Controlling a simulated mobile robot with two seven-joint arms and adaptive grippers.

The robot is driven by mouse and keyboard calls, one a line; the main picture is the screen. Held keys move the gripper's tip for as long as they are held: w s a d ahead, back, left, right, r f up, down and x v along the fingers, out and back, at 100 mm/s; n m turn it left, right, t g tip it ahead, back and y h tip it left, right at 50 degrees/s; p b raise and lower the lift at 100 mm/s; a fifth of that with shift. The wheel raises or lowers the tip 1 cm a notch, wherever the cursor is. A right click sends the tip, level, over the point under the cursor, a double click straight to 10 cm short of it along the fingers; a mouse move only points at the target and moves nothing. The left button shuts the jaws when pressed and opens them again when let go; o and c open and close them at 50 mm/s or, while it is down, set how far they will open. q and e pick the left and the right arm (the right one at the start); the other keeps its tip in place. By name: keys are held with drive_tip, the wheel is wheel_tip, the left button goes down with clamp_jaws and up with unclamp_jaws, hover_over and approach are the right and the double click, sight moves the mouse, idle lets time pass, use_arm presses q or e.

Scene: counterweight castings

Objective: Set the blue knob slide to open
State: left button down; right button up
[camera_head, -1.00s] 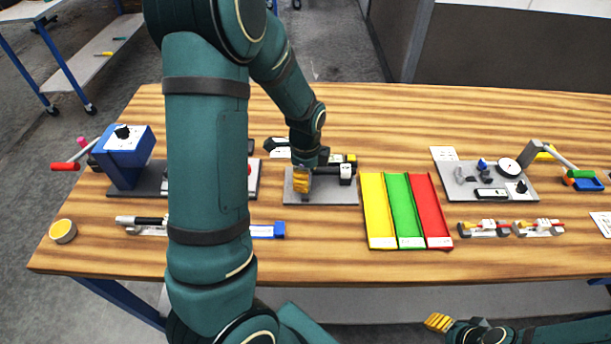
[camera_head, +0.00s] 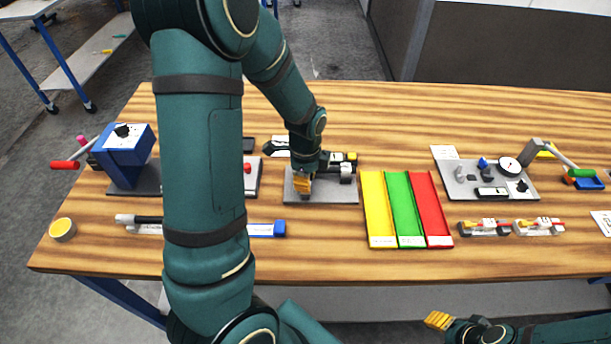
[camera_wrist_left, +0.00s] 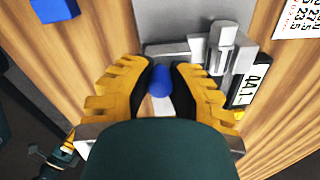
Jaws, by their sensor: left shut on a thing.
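The blue knob (camera_wrist_left: 160,80) shows in the left wrist view between the yellow ribbed fingers of my left gripper (camera_wrist_left: 159,88), which is shut on it. A pale strip lies just below the knob. A metal bar and block (camera_wrist_left: 222,45) sit beside it on a grey plate (camera_wrist_left: 180,18). In the head view my left gripper (camera_head: 302,185) is low over the grey plate (camera_head: 335,196), and the knob is hidden there. No open marking is readable. My right gripper (camera_head: 438,320) is at the bottom edge, away from the slide; its finger gap is unclear.
Yellow, green and red trays (camera_head: 404,210) stand right of the plate. A blue-ended bar (camera_head: 279,229) lies in front, to the left. A blue crank device (camera_head: 125,150) stands far left. A grey instrument board (camera_head: 480,190) is at right. The back of the table is clear.

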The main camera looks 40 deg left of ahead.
use_arm(q)
drive_tip(key=c, duration=0.8)
unclamp_jaws()
drive_tip(key=shift+s+d, duration=0.2)
drive_tip(key=shift+c, duration=0.2)
drive_tip(key=shift+w+r, duration=0.1)
drive_tip(key=shift+r, duration=0.25)
wheel_tip(320, 180, up, 11)
drive_tip(key=shift+r, duration=0.15)
